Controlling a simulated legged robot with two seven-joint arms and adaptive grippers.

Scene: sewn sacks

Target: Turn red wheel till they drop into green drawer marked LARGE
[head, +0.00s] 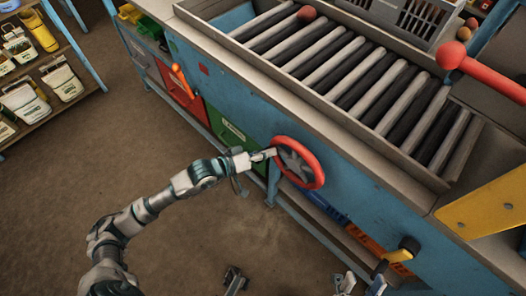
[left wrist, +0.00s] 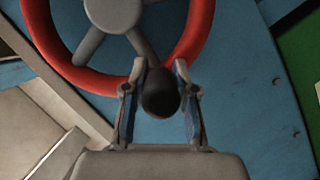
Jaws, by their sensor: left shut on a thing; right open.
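The red wheel (head: 318,178) is mounted on the blue side of the machine; it also shows in the left wrist view (left wrist: 190,45) with grey spokes. My left gripper (head: 268,154) is at the wheel's left edge. In the left wrist view its fingers (left wrist: 160,90) are shut on a dark round knob (left wrist: 160,103) beside the rim. The green drawer (head: 228,132) is left of the wheel, with a pale label too small to read. A reddish round item (head: 307,13) lies on the slotted roller bed. My right gripper (head: 361,284) is open and empty at the bottom edge.
The roller bed (head: 335,75) slopes above the wheel. More round items (head: 464,33) lie at upper right. A red drawer (head: 178,88) and orange lever (head: 182,80) are left of the green drawer. Shelves with sacks (head: 35,95) stand at far left.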

